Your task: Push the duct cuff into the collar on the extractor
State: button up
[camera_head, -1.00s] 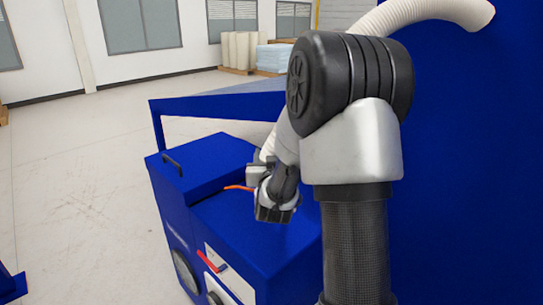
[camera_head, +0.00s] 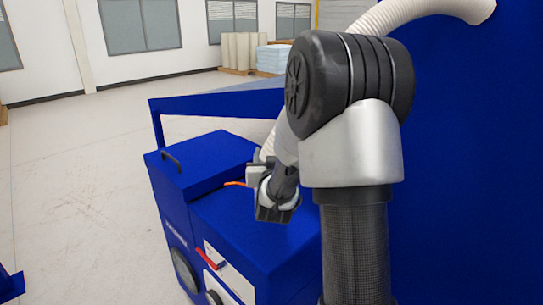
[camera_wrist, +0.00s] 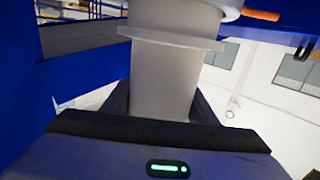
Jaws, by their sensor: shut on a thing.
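The duct cuff (camera_wrist: 160,80) is a pale grey cylinder with a wide flange (camera_wrist: 170,38). My gripper (camera_wrist: 160,105) is shut on it, with one dark finger on each side below the flange. Beyond the flange, a short pale length meets a white ring at the top edge, which looks like the collar (camera_wrist: 205,8). How deep the cuff sits in it cannot be told. In the head view my wrist hangs over the blue extractor (camera_head: 240,222), and my arm hides the cuff and collar. The white ribbed duct (camera_head: 415,12) runs behind my arm.
An orange lever (camera_wrist: 262,15) sticks out beside the ring. The extractor has a raised lid with a black handle (camera_head: 172,160) and a red handle (camera_head: 210,260) on its front. A tall blue panel (camera_head: 470,160) stands at the right. Open floor (camera_head: 75,190) lies left.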

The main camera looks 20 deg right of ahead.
jog(key=shift+f+b, duration=0.6)
jog(key=shift+f, duration=0.25)
dwell(1.2)
jog(key=o, duration=1.3)
jog(key=shift+c, duration=0.2)
jog(key=shift+s, duration=0.1)
